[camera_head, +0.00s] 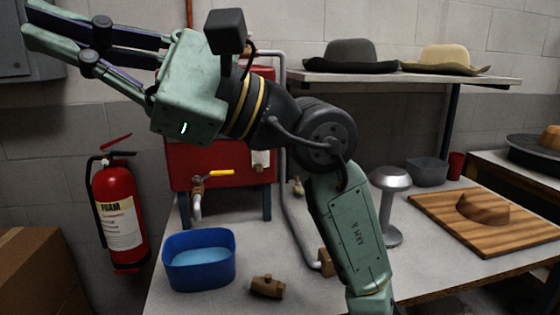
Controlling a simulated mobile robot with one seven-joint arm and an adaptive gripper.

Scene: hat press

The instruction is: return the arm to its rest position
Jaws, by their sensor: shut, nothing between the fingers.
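My gripper (30,22) is at the upper left, raised well above the table and pointing left. Its long green fingers lie close together, shut with nothing held between them. Their tips are near the left edge of the picture, in front of the grey wall box. My green arm rises from the lower middle, bends at a dark round joint, and reaches up and to the left. It hides part of the red tank and the table behind it.
The table (225,300) holds a blue basin (200,275) with water, a small brown wooden piece (267,287), a metal stand (390,205) and a wooden board (440,210). A red tank (190,155) stands behind. A fire extinguisher (117,210) hangs left. A shelf (400,77) bears two hats.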

